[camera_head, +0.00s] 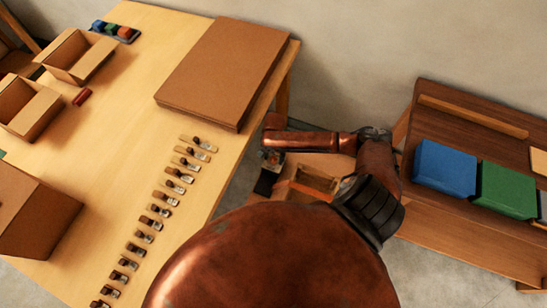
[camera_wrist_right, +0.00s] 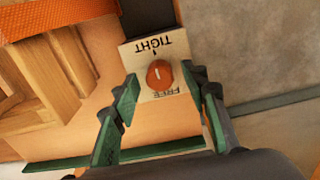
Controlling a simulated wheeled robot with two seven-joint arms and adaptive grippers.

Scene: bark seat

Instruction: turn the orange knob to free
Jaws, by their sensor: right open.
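The orange knob (camera_wrist_right: 159,74) sits on a pale plate (camera_wrist_right: 132,58) in the right wrist view. The plate reads TIGHT along its upper part and FREE along its lower part, both upside down here. My right gripper (camera_wrist_right: 167,88) is open, with one green finger on each side of the knob and plate. I cannot tell whether either finger touches them. In the head view my right arm reaches left beside the table, and the knob cannot be made out. My left gripper is not in view.
A dark strap (camera_wrist_right: 148,17) runs beyond the plate, with orange webbing (camera_wrist_right: 60,15) and a slatted wooden part (camera_wrist_right: 45,75) to the left. In the head view, a wooden table (camera_head: 120,130) with several small clips stands left, and a bench (camera_head: 470,115) with coloured boxes stands right.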

